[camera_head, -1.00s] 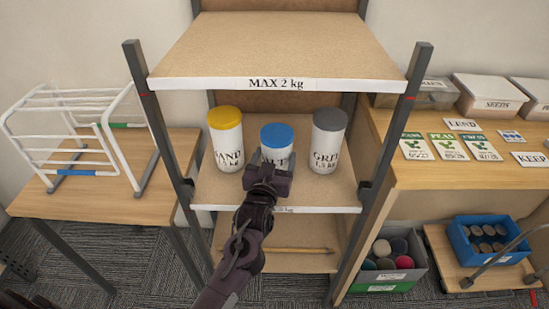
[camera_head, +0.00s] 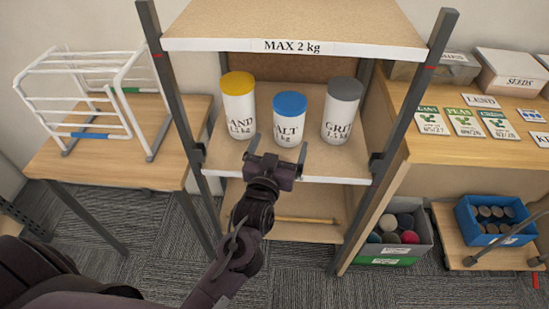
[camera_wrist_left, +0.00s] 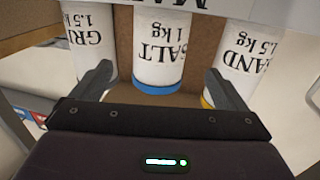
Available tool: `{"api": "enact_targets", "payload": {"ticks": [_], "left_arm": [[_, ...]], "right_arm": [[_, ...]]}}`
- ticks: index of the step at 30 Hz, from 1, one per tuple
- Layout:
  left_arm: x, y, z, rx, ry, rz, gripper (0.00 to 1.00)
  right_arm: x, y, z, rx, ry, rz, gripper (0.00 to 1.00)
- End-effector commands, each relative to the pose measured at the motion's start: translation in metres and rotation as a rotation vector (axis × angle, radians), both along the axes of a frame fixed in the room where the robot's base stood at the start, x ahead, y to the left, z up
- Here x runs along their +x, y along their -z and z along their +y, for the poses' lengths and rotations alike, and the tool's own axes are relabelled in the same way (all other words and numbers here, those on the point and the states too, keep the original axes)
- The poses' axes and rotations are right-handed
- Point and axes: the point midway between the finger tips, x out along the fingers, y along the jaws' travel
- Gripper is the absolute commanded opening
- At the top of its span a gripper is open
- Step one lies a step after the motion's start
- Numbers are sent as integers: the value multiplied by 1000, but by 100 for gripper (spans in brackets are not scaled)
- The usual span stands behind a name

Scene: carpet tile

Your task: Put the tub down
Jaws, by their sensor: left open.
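A white tub with a blue lid, marked SALT 1 kg (camera_head: 289,121), stands upright on the middle shelf (camera_head: 228,162). It stands between a yellow-lidded tub marked SAND (camera_head: 239,106) and a grey-lidded tub marked GRIT (camera_head: 340,112). My left gripper (camera_head: 277,145) is open and empty in front of the salt tub, near the shelf's front edge. In the left wrist view, which is upside down, the salt tub (camera_wrist_left: 160,45) shows beyond and between the open fingers (camera_wrist_left: 157,85), apart from them. My right gripper is not in view.
An upper shelf (camera_head: 300,22) labelled MAX 2 kg hangs above the tubs, with grey uprights (camera_head: 411,90) at both sides. A white rack (camera_head: 90,100) stands on the left table. Seed packets (camera_head: 463,122) lie on the right bench. A wooden rod (camera_head: 310,220) lies on the lower shelf.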

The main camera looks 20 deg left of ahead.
Motion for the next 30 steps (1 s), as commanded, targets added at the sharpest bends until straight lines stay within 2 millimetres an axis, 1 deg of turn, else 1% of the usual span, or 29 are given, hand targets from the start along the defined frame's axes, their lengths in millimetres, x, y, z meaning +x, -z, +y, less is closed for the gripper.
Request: {"api": "enact_targets", "payload": {"ticks": [1, 3, 6, 9, 13, 30], "left_arm": [[-11, 2, -1, 0, 1, 4, 94], [-23, 1, -2, 0, 0, 3, 94], [-35, 1, -3, 1, 2, 2, 94], [-43, 0, -4, 0, 1, 1, 94], [-46, 0, -4, 0, 0, 1, 94], [-46, 0, -4, 0, 0, 1, 94]], "right_arm": [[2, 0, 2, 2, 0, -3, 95], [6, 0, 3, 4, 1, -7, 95], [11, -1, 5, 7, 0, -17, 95], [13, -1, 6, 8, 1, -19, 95], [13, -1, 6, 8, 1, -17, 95], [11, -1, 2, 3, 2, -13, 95]]}}
